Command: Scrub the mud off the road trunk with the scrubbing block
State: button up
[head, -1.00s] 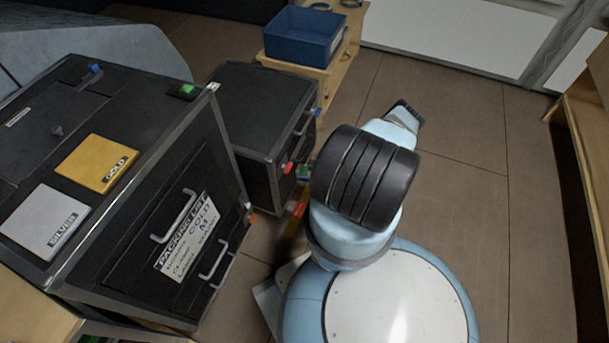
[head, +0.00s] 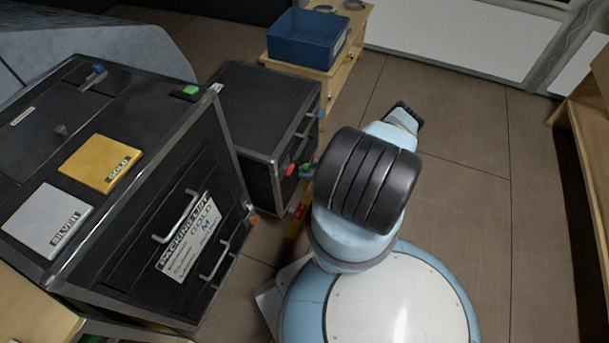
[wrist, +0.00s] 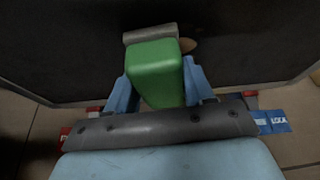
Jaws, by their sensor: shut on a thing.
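My gripper (wrist: 156,88) shows in the wrist view, its blue fingers shut on the sides of a green scrubbing block (wrist: 155,70). The block's grey far end (wrist: 150,34) is at the dark face of a road trunk (wrist: 75,50); I cannot tell if they touch. A small brown mud patch (wrist: 188,46) shows on that face, just right of the block and partly hidden by it. In the head view a black road trunk (head: 262,105) with metal edges stands left of my arm. My arm hides most of my gripper there.
A larger black case (head: 150,190) with a packing list (head: 190,237), a gold plate (head: 101,163) and a silver plate (head: 46,221) stands at the left. A blue bin (head: 305,40) sits on a wooden unit behind. The floor (head: 465,200) to the right is clear.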

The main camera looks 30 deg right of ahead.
jog(key=w+d, duration=0.1)
jog(key=d, duration=0.1)
jog(key=w+d, duration=0.2)
dwell(0.7)
jog(key=shift+a, duration=0.15)
jog(key=shift+s+a, duration=0.5)
jog(key=shift+a, duration=0.3)
jog(key=shift+s+a, duration=0.45)
jog(key=shift+a, duration=0.35)
jog(key=s+a, duration=0.2)
jog(key=shift+s+a, duration=0.15)
jog(key=shift+a, duration=0.15)
jog(key=shift+r, duration=0.15)
jog(key=shift+r, duration=0.4)
jog(key=shift+w+d, duration=0.55)
jog(key=shift+d, duration=0.25)
jog(key=shift+w+d, duration=0.55)
jog(key=shift+d, duration=0.25)
